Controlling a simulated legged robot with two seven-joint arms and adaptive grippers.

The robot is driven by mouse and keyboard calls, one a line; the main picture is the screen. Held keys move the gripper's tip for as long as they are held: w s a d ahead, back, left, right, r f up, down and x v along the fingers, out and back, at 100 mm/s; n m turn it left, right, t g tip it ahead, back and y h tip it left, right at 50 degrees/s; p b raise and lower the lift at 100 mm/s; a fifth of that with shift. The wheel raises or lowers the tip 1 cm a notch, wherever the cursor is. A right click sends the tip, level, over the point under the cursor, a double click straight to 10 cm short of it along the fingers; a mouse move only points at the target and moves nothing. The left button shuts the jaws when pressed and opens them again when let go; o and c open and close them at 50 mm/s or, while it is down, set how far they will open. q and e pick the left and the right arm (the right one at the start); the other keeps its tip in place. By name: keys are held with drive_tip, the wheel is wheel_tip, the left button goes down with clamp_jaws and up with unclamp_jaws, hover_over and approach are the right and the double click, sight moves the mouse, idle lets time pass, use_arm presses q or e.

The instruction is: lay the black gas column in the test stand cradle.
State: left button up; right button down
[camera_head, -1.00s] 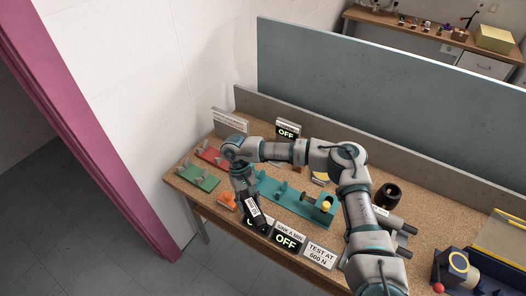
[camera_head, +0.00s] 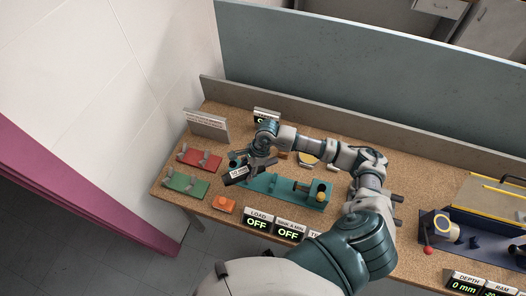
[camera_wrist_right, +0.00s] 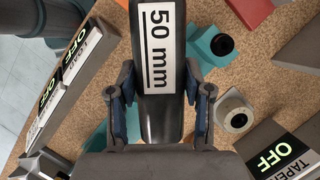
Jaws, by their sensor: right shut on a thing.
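The black gas column (camera_head: 236,176) carries a white label, which reads "50 mm" in the right wrist view. My right gripper (camera_head: 254,163) is shut on it. In the wrist view the column (camera_wrist_right: 155,118) lies between the two fingers (camera_wrist_right: 160,98). The teal test stand (camera_head: 262,187) lies along the bench, with upright supports and a yellow-tipped part at its right end. The column is at the stand's left end and covers part of it; I cannot tell whether they touch. Teal parts of the stand (camera_wrist_right: 205,45) show beside the column. My left gripper is out of view.
Red (camera_head: 199,158) and green (camera_head: 186,184) cradle-like plates lie at the left. A sign (camera_head: 206,123) stands behind. A blue machine (camera_head: 447,226) with a red knob is at the right.

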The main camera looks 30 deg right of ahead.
drive_tip(key=d+r+m+t+p, duration=0.1)
drive_tip(key=m, duration=0.1)
drive_tip(key=d+r+m+h+p, duration=0.1)
drive_tip(key=d+m, duration=0.1)
drive_tip(key=m, duration=0.1)
drive_tip(key=d+r+m+t+p, duration=0.1)
drive_tip(key=d+m, duration=0.1)
drive_tip(key=m, duration=0.1)
drive_tip(key=shift+d+t, duration=0.15)
drive_tip(key=shift+t, duration=0.15)
drive_tip(key=shift+d+r+m+h, duration=0.15)
drive_tip(key=shift+d+m+h, duration=0.15)
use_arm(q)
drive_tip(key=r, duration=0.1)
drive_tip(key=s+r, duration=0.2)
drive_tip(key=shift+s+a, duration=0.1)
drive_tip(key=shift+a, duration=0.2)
use_arm(e)
drive_tip(key=shift+s+d+r, duration=0.1)
drive_tip(key=shift+s+d, duration=0.05)
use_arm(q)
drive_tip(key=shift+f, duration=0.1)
